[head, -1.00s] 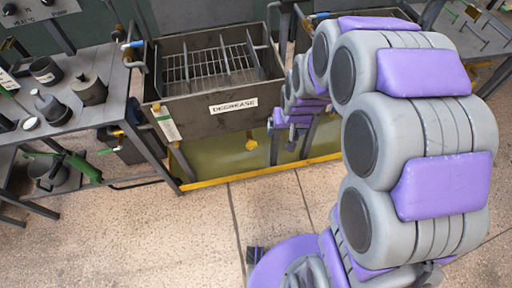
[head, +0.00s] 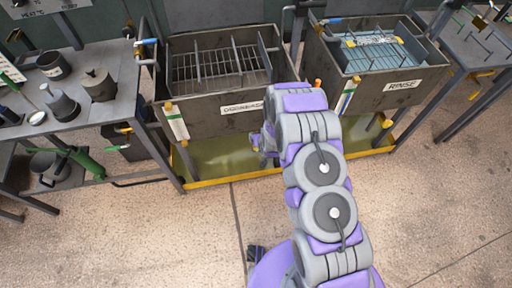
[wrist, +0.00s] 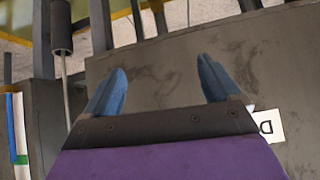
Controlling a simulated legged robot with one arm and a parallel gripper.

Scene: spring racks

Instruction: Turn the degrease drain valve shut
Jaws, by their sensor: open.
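The degrease tank (head: 205,112) is a grey metal tank with a wire rack inside and a label on its front, partly covered by my arm. Its drain valve, low at the front, is largely hidden behind my gripper (head: 262,142) in the head view, so I cannot tell its handle's angle. In the wrist view my gripper (wrist: 160,80) is open, with two blue fingers spread apart and nothing between them. The tank's stained grey front (wrist: 165,68) fills the space beyond the fingers, and a white label (wrist: 268,126) with a letter D shows at right.
The rinse tank (head: 378,98) stands to the right. A yellow-edged tray (head: 215,181) lies under both tanks. A bench (head: 85,112) with pots is at left. In the wrist view a grey cylinder (wrist: 62,28) on a thin rod is near the left finger. The floor in front is clear.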

